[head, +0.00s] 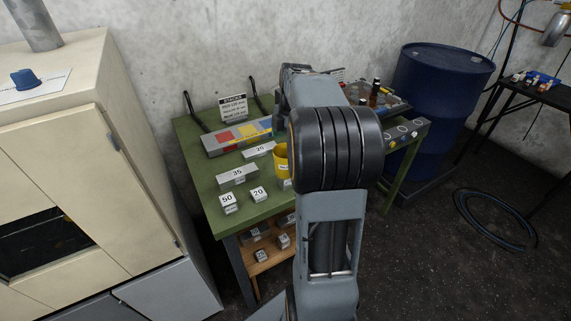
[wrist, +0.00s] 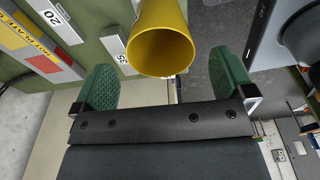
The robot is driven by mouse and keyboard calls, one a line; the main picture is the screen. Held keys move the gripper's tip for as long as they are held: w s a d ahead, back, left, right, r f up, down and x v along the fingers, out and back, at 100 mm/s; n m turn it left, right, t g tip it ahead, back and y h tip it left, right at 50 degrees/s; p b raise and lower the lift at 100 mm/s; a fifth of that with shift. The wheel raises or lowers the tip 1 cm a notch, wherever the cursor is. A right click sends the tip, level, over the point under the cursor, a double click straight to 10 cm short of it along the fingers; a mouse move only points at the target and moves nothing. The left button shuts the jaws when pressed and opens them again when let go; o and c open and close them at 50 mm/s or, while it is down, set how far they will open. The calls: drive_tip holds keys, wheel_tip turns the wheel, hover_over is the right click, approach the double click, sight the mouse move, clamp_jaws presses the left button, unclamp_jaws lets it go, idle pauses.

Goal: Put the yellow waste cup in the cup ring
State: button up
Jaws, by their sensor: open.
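The yellow waste cup (head: 280,160) stands on the green table (head: 200,160), partly hidden by my arm in the head view. In the wrist view the cup (wrist: 163,38) shows its open mouth, at the top middle. My gripper (wrist: 163,66) is open, its two green fingers apart to the left and right of the cup's near end, with gaps on both sides. The head view hides my gripper behind my arm. I cannot clearly pick out the cup ring; a grey strip with pale round marks (head: 402,130) lies at the table's right.
Labelled blocks (head: 237,177) and a grey tray with coloured panels (head: 238,136) are on the table left of the cup. A sign (head: 233,107) stands behind. Bottles (head: 375,92) crowd the back right. A blue drum (head: 437,95) stands beyond; a cream cabinet (head: 70,150) is left.

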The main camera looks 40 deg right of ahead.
sight(285, 152)
drive_tip(key=shift+a+f, duration=0.25)
drive_tip(key=shift+f, duration=1.15)
drive_tip(key=shift+a+f, duration=0.2)
drive_tip(key=shift+f, duration=1.2)
drive_tip(key=c, duration=1)
drive_tip(key=shift+r, duration=0.15)
drive_tip(key=shift+w+r, duration=0.1)
drive_tip(key=shift+r, duration=0.55)
drive_tip(key=s+a+r, duration=0.2)
drive_tip(key=s+r, duration=0.1)
drive_tip(key=s, duration=0.1)
drive_tip(key=s+a+r+b, duration=0.1)
drive_tip(key=s+a+r, duration=0.1)
drive_tip(key=s+r, duration=0.2)
drive_tip(key=s+a+r, duration=0.2)
drive_tip(key=s+r, duration=0.2)
drive_tip(key=s, duration=0.1)
drive_tip(key=shift+r+b, duration=0.25)
drive_tip(key=shift+b, duration=0.05)
